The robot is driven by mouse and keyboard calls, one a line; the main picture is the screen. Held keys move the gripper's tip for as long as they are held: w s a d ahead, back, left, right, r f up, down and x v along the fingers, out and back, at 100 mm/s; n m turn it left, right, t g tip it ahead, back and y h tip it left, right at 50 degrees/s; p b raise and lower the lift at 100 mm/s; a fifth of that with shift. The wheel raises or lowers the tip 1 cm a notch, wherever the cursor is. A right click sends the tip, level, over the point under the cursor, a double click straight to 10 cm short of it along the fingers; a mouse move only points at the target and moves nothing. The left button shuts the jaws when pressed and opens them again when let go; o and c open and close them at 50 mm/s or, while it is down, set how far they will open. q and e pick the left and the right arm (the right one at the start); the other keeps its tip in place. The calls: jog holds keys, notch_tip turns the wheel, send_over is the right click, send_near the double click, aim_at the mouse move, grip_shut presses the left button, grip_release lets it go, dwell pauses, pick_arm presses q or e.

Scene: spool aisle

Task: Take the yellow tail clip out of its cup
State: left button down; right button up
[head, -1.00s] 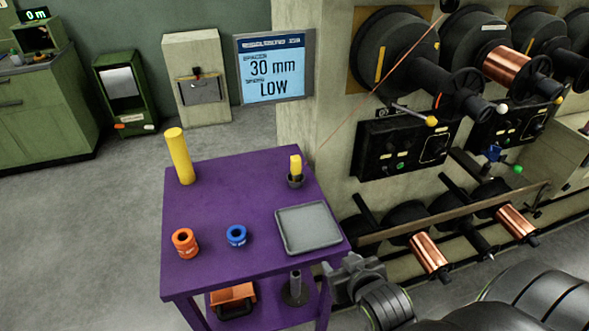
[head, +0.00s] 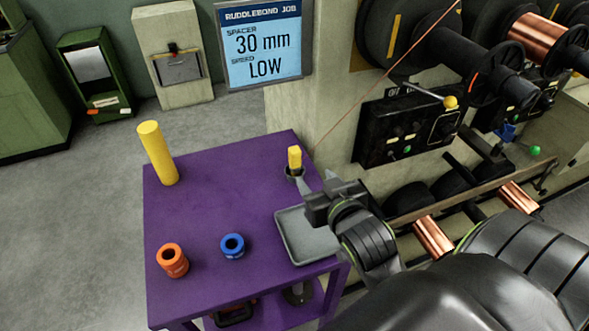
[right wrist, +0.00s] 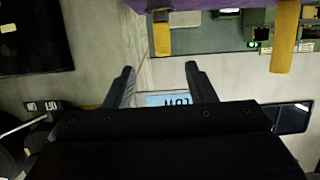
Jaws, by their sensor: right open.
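The yellow tail clip (head: 294,157) stands upright in a small dark cup (head: 289,175) near the purple table's back right corner. In the right wrist view, which looks upside down, the clip (right wrist: 161,38) hangs at the top, beyond the finger gap and apart from the fingers. My right gripper (head: 316,178) is open and empty, just right of and nearer than the cup. One finger partly overlaps the cup in the head view. Both fingers (right wrist: 159,68) show in the wrist view. My left gripper is not in view.
A thin copper wire (head: 372,92) runs down behind the clip. The spool machine stands right.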

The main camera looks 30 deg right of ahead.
aim_at(298, 159)
jog(key=x, duration=0.8)
jog(key=shift+w+d, duration=0.1)
jog(key=shift+w, duration=0.15)
jog(key=shift+w+d+f, duration=0.15)
jog(key=shift+w+f, duration=0.1)
jog(key=shift+w, duration=0.8)
jog(key=p+x, duration=0.1)
jog(key=x, duration=0.3)
jog(key=shift+w, duration=0.1)
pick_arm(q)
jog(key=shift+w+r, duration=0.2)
pick_arm(e)
grip_shut()
